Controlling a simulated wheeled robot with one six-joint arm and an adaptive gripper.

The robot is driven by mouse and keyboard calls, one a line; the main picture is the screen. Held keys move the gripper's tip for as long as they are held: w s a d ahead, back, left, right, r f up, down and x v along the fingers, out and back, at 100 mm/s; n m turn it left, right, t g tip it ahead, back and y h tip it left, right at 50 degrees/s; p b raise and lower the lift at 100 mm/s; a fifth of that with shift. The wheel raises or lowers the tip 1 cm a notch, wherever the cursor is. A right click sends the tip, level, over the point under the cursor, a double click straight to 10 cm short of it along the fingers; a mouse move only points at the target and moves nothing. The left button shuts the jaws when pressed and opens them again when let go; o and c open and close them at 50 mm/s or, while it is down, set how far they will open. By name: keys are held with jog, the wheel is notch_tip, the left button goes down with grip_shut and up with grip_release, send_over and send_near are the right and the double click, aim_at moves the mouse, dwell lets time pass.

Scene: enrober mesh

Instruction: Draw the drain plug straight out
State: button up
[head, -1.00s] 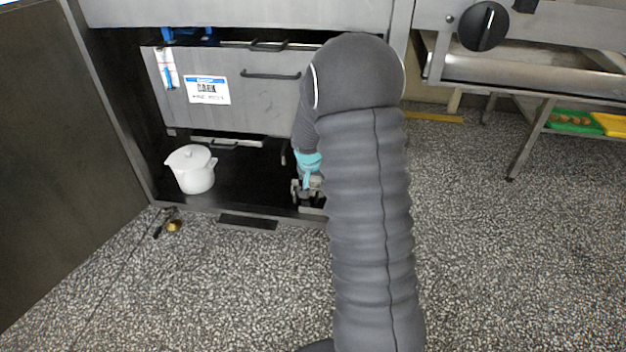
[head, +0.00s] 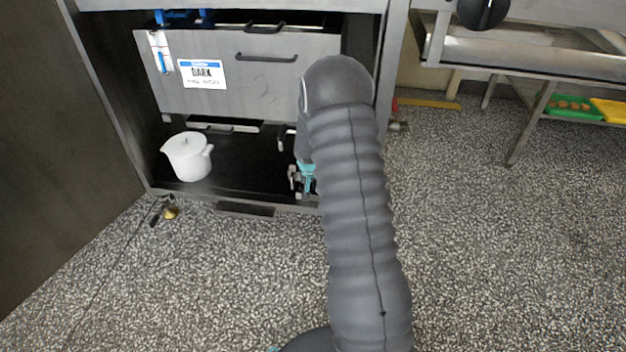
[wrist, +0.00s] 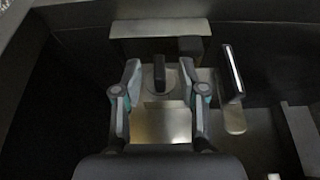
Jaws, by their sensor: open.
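In the wrist view, a dark upright grip (wrist: 159,72) with a rounded steel part below it, apparently the drain plug, stands between the fingers of my gripper (wrist: 161,88). The fingers are spread, one on each side, with gaps visible between them and the plug. A metal block lies behind the plug. In the head view, my gripper (head: 303,180) is low in the open cabinet, at its right side under the grey tank (head: 215,95). My arm hides much of that area, and I cannot make out the plug there.
A lever with a white edge (wrist: 232,70) stands close right of the right finger. A small brass-coloured item (head: 170,213) lies outside the front sill. The speckled floor in front is mostly clear.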

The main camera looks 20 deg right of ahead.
jog(key=shift+f, duration=0.15)
grip_shut()
jog(key=shift+f, duration=0.1)
jog(key=shift+s+a+b, duration=0.15)
jog(key=shift+s+b, duration=0.05)
jog(key=shift+b, duration=0.25)
jog(key=shift+s+a+b, duration=0.55)
jog(key=shift+s+b, duration=0.2)
jog(key=shift+s, duration=0.05)
jog(key=shift+s+a+b, duration=0.5)
jog(key=shift+s+b, duration=0.2)
jog(key=shift+s, duration=0.1)
jog(key=shift+s+a+b, duration=0.55)
jog(key=shift+s+b, duration=0.2)
jog(key=shift+s, duration=0.05)
